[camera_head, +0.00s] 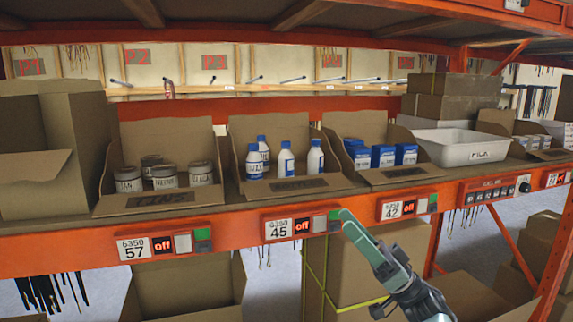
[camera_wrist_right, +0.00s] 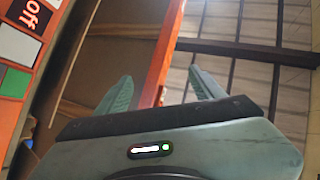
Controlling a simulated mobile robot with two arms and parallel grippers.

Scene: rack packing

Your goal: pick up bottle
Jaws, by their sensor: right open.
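Several white bottles with blue labels and blue caps stand upright in the middle open cardboard bin (camera_head: 232,170) on the shelf. One bottle (camera_head: 286,160) is at the front centre, one bottle (camera_head: 315,157) is to its right, and one bottle (camera_head: 254,163) is to its left, with another partly behind. My right gripper (camera_head: 345,216) is in front of the orange shelf edge, below and to the right of the bottles. In the right wrist view my right gripper (camera_wrist_right: 160,88) has its fingers apart with nothing between them. My left gripper is not in view.
A bin of cans (camera_head: 165,177) is to the left, blue-and-white boxes (camera_head: 382,156) are to the right, and a white tray (camera_head: 470,150) is farther right. The orange shelf beam (camera_head: 230,237) carries displays and buttons. Cardboard boxes (camera_head: 350,265) stand below.

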